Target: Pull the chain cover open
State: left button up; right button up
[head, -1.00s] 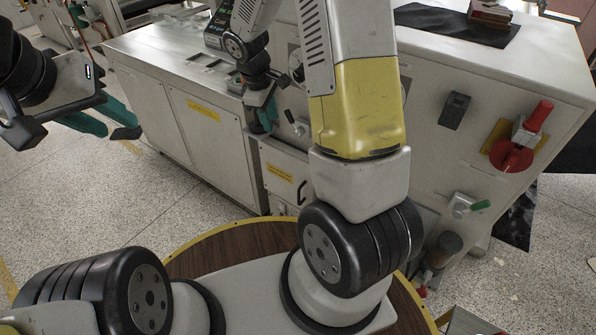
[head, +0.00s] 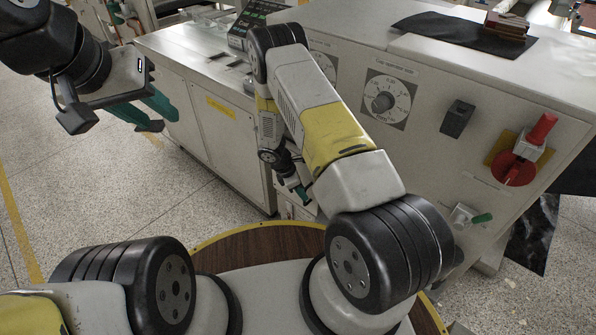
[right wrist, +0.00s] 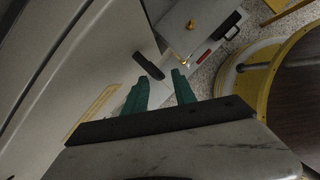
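The pale chain cover, with a yellow label and a black bar handle (right wrist: 148,66), is ahead of my right gripper in the right wrist view. My right gripper (right wrist: 159,80) is open and empty, its green fingers apart, with the handle just beyond the tips. I cannot tell whether they touch it. In the head view my right gripper (head: 299,192) is low at the machine front, partly hidden by my right arm. That arm hides most of the cover there. My left gripper (head: 158,112) is open and empty at the upper left, clear of everything.
The pale machine body (head: 440,150) carries a round dial (head: 388,98) and a red rotary switch (head: 515,168). A lower cabinet (head: 205,130) stands to the left. In the right wrist view a pale box (right wrist: 195,30) with a second black handle lies beyond. The left floor is free.

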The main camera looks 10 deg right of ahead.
aim_at(304, 204)
jog(key=shift+x, duration=1.85)
grip_shut()
